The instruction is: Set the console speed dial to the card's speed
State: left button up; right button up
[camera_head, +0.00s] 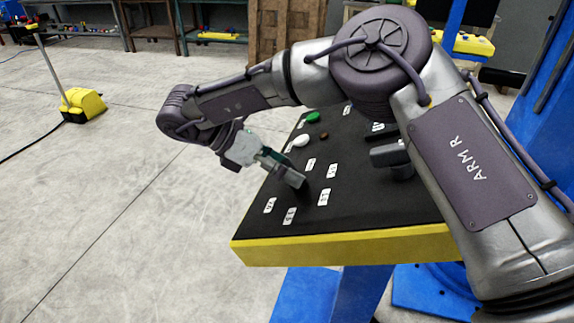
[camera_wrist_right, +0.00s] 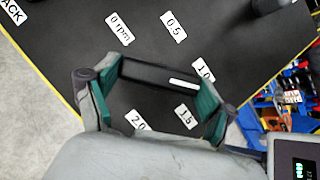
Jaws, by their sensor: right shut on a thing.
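The console (camera_head: 375,215) has a black sloping top with a yellow edge. Its speed dial is a black bar knob (camera_wrist_right: 160,76) with a white line. White labels ring it: 0 rpm (camera_wrist_right: 119,28), 0.5 (camera_wrist_right: 173,27), 1.0 (camera_wrist_right: 204,68), 1.5 (camera_wrist_right: 187,117) and 2.0 (camera_wrist_right: 138,120). The white line points between 1.0 and 1.5, seemingly nearer 1.0. My right gripper (camera_head: 283,168) is shut on the dial, its green-padded fingers at the bar's two ends in the wrist view (camera_wrist_right: 152,92). I cannot make out a speed card. My left gripper is out of view.
A green button (camera_head: 312,117), a white button (camera_head: 301,140) and a dark handle-like part (camera_head: 388,154) are on the console beyond the dial. My right arm hides part of the console. A yellow floor unit (camera_head: 83,104) stands at left.

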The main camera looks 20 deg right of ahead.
jog(key=m, duration=0.1)
jog(key=m+g+p, duration=0.1)
jog(key=m+p, duration=0.1)
jog(key=m, duration=0.1)
jog(key=shift+w+r+g, duration=0.1)
jog(key=shift+r+g, duration=0.15)
jog(key=shift+g, duration=0.15)
jog(key=m+g+p, duration=0.1)
jog(key=m+p, duration=0.2)
jog(key=shift+w+y, duration=0.1)
jog(key=shift+y, duration=0.3)
jog(key=shift+f+m+g+p, duration=0.15)
jog(key=shift+m+g+p, duration=0.35)
jog(key=shift+m+p, duration=0.2)
jog(key=o, duration=1)
jog(key=shift+f, duration=0.1)
jog(key=shift+f, duration=0.1)
